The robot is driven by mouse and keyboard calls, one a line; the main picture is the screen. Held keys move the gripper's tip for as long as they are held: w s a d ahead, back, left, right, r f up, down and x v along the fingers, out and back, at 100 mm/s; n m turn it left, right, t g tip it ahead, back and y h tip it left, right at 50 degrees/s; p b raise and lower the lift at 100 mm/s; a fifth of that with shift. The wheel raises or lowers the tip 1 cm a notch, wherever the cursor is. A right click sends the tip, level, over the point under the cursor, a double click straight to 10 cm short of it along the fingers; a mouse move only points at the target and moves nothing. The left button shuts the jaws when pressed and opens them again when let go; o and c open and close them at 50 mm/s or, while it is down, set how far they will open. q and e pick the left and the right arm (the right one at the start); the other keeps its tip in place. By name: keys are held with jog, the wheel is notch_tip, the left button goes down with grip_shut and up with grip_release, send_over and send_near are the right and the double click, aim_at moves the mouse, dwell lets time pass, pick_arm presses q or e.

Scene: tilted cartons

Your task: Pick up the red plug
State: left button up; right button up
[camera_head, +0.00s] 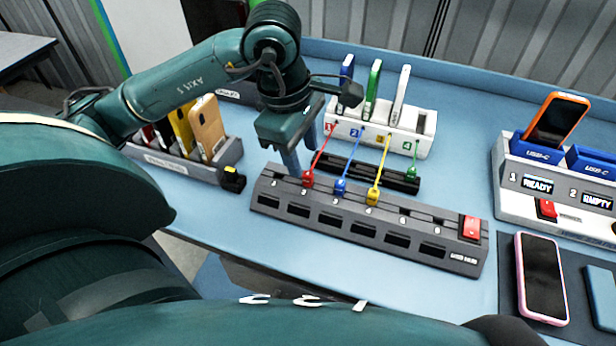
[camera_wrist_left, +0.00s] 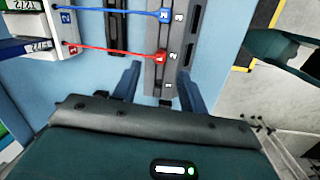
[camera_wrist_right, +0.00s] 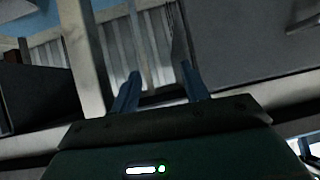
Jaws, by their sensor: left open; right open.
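The red plug (camera_head: 308,179) sits in the dark grey power strip (camera_head: 360,228), near its left end, with a red cable (camera_head: 320,154) running up to the white hub (camera_head: 390,134). In the left wrist view the red plug (camera_wrist_left: 162,57) lies just beyond my fingertips, on the strip. My left gripper (camera_head: 290,165) is open and empty, above the strip's left end, close beside the red plug and apart from it. In its wrist view the left gripper (camera_wrist_left: 160,80) has its fingers on either side of the strip. My right gripper (camera_wrist_right: 160,80) is open and empty, away from the strip.
Blue (camera_head: 340,187) and yellow (camera_head: 373,195) plugs sit in the strip right of the red one. A red switch (camera_head: 471,228) is at its right end. A phone rack (camera_head: 170,165) stands left, a charging station (camera_head: 515,175) right.

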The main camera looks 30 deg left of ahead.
aim_at(307, 174)
pick_arm(q)
jog(key=f, duration=0.4)
jog(key=shift+w+d+f+p, duration=0.2)
jog(key=shift+w+f+p, duration=0.1)
jog(key=shift+f+p, duration=0.1)
jog(key=shift+c, duration=0.5)
grip_shut()
